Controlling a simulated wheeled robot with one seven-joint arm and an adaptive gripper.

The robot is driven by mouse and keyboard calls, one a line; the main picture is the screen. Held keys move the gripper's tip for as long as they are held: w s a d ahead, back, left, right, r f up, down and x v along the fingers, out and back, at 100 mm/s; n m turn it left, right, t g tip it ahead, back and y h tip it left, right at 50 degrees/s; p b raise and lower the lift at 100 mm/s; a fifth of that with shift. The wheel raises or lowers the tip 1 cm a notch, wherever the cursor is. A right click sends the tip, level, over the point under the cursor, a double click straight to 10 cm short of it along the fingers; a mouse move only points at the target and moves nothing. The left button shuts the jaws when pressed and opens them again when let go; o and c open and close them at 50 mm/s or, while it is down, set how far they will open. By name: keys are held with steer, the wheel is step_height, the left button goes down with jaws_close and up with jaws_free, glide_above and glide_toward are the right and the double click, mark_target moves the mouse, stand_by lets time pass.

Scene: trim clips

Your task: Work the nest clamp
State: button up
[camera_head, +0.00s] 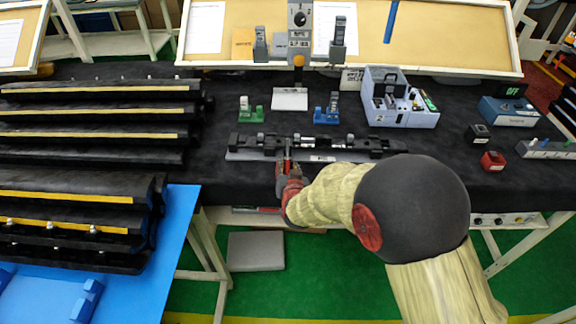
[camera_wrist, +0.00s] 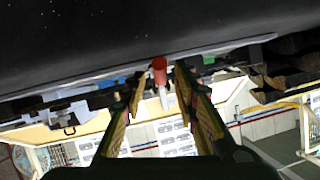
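The nest fixture (camera_head: 262,156) is a long grey plate with black parts on it, lying near the front edge of the black-covered table. In the wrist view a lever with a red grip (camera_wrist: 159,70) and a pale metal shank stands between my fingers; I take it to be the clamp handle. My gripper (camera_head: 287,160) is at the front of the fixture, left of its middle. In the wrist view my gripper (camera_wrist: 160,82) is open, one finger on each side of the red grip, with gaps visible. The clamp's base is mostly hidden by my gripper.
Behind the fixture are a green holder (camera_head: 251,114), a blue holder (camera_head: 327,113) and a grey-blue box (camera_head: 402,105). A red block (camera_head: 493,161) and a black block (camera_head: 478,134) lie to the right. Black trim racks (camera_head: 85,155) fill the left.

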steer(key=shift+b+x, duration=0.3)
steer(key=shift+x, duration=1)
steer(key=shift+a, duration=0.1)
steer(key=shift+c, duration=1)
jaws_close()
